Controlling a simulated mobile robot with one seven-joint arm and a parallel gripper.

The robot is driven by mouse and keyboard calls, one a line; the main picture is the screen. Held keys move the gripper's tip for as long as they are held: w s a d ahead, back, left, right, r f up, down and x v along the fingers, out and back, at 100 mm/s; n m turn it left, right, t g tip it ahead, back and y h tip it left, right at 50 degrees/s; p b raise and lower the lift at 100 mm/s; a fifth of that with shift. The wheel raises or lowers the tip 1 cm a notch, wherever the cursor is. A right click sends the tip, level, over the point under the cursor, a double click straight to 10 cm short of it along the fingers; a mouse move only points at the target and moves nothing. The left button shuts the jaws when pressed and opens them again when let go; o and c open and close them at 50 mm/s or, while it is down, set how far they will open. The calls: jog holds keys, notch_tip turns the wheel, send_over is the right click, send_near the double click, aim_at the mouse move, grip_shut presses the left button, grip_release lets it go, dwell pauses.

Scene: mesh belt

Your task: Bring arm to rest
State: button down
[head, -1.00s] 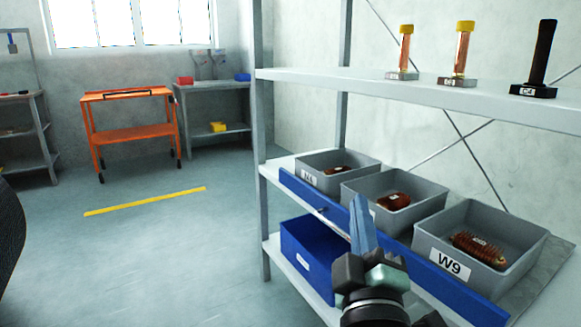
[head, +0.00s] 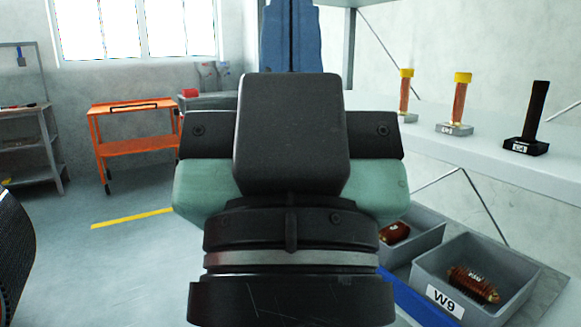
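My gripper (head: 291,30) is raised close in front of the camera and fills the middle of the head view. Its two blue fingers point up and lie side by side with only a thin dark line between them. I see nothing held in them. The black and green gripper body and wrist hide part of the shelf rack. My gripper appears left of the open shelf space, with the bins lower right of it.
A grey bin labelled W9 (head: 431,278) holds a brown ribbed part (head: 473,284). Another grey bin (head: 428,243) behind it is partly hidden. Two copper posts and a black post (head: 527,120) stand on the upper shelf (head: 470,150). An orange cart (head: 135,146) stands at the back left.

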notch_tip(320, 180, up, 28)
jog(key=p, duration=2.5)
jog(key=shift+f, duration=0.2)
